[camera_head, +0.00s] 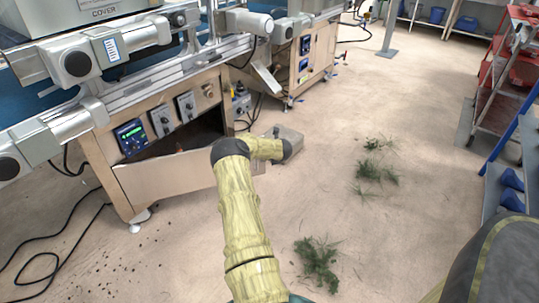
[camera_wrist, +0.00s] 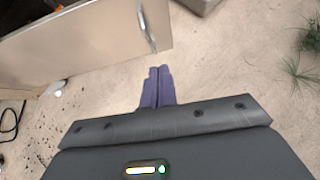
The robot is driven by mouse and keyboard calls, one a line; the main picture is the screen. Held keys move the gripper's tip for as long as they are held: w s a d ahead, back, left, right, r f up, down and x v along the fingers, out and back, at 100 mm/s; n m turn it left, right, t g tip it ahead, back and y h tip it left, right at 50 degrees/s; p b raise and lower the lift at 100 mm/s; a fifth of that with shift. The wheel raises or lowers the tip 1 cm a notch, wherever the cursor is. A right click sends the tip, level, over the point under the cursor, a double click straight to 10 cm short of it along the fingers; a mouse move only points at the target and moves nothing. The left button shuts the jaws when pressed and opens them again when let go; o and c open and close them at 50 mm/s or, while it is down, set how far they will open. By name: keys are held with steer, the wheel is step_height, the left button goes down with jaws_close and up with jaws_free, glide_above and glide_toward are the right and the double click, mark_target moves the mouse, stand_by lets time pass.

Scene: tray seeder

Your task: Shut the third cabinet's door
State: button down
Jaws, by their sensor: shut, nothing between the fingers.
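A metal cabinet (camera_head: 98,152) under the seeder line stands at the left, with its door (camera_head: 165,183) swung open. A dark gap shows between the door's top edge and the control panel. The door also fills the upper left of the wrist view (camera_wrist: 75,48), with an upright handle (camera_wrist: 148,27) near its free edge. My gripper (camera_wrist: 160,70) has purple fingers, shut together and empty. In the head view my arm hides part of the door's free end.
A second cabinet (camera_head: 317,62) stands farther back. Green plant clumps (camera_head: 318,260) lie on the floor to the right. A red rack (camera_head: 500,85) stands far right. Black cables run at left. The middle floor is mostly clear.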

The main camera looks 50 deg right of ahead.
steer(key=w+a+r+m+h, duration=0.2)
steer(key=w+a+r+m, duration=0.2)
steer(key=a+r+m, duration=1.05)
steer(key=s+a+r+m+g+y, duration=0.15)
steer(key=a+m, duration=0.25)
steer(key=a, duration=0.5)
steer(key=s+a+r+m+y, duration=0.15)
steer(key=a+m, duration=0.25)
steer(key=a, duration=0.5)
steer(key=s+a+r+m+g+y, duration=0.1)
steer(key=s+a+m+y, duration=0.1)
steer(key=s+a, duration=0.8)
steer(key=s+a+r+m+g+y, duration=0.2)
steer(key=s+a+m, duration=0.3)
steer(key=s+a, duration=0.5)
steer(key=a, duration=0.4)
steer(key=shift+r, duration=0.25)
steer(key=shift+w+g, duration=0.15)
steer(key=shift+g, duration=0.1)
